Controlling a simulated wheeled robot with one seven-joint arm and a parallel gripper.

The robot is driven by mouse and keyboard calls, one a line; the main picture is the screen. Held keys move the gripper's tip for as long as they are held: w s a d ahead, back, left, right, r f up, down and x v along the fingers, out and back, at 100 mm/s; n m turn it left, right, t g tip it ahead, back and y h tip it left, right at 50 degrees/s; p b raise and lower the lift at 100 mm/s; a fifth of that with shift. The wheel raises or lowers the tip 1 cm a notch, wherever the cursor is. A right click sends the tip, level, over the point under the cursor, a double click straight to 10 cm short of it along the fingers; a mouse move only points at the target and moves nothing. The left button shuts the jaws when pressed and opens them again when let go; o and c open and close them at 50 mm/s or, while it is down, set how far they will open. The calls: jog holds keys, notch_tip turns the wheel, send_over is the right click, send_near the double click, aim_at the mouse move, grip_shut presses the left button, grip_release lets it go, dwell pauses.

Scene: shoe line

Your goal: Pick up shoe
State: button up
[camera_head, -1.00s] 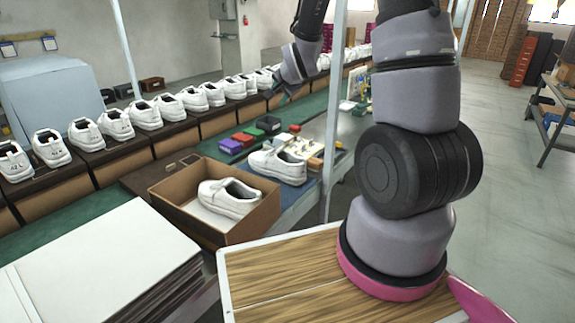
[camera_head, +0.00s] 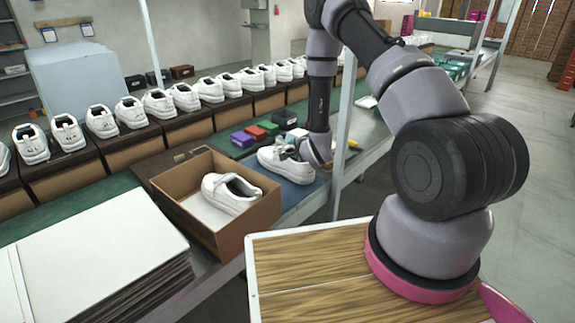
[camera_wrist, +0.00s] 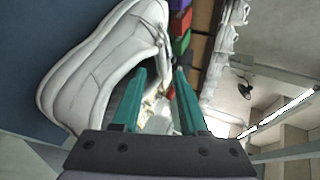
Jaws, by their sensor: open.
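A white shoe (camera_head: 286,163) lies on a blue mat on the bench, just right of an open cardboard box. In the wrist view this shoe (camera_wrist: 88,65) fills the upper left, with its opening facing the fingers. My gripper (camera_wrist: 160,71) is open, with two teal fingers. The left finger overlaps the shoe in the picture, and the right finger is clear of it; I cannot tell whether they touch. In the head view my gripper is at the shoe's right end, its fingertips mostly hidden. A second white shoe (camera_head: 231,194) sits inside the cardboard box (camera_head: 247,222).
A metal post (camera_head: 344,120) stands close to the right of my gripper. Small coloured boxes (camera_head: 255,132) lie behind the shoe. A row of white shoes (camera_head: 157,102) on brown boxes runs along the back. A stack of white sheets (camera_head: 95,255) is at front left.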

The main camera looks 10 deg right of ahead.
aim_at(287, 149)
jog(key=x, duration=0.7)
jog(key=shift+a, duration=0.2)
grip_shut()
dwell(1.2)
